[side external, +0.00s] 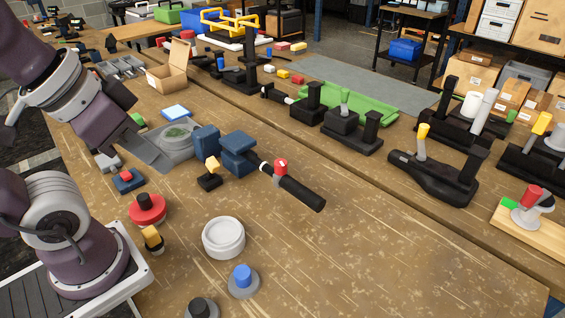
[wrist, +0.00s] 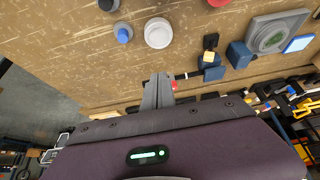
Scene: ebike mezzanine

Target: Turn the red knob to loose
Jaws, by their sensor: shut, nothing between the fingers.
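The red knob (side external: 280,166) has a white mark on top. It sits on a dark bar with a black grip (side external: 302,194) that extends from a blue clamp (side external: 238,152) on the wooden bench. In the wrist view the red knob (wrist: 175,86) shows partly, just right of my fingertips, with the rest hidden by the finger. My gripper (side external: 165,168) is shut and empty. In the side view it is left of the blue clamp, well apart from the knob. Its fingers (wrist: 160,78) lie together in the wrist view. I cannot read the knob's setting.
A red round button (side external: 147,208), a white round disc (side external: 223,237), a blue-topped knob (side external: 243,279) and a small yellow-topped black block (side external: 209,177) stand around. A grey round fixture (side external: 180,138) is beside my gripper. The bench front right is clear.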

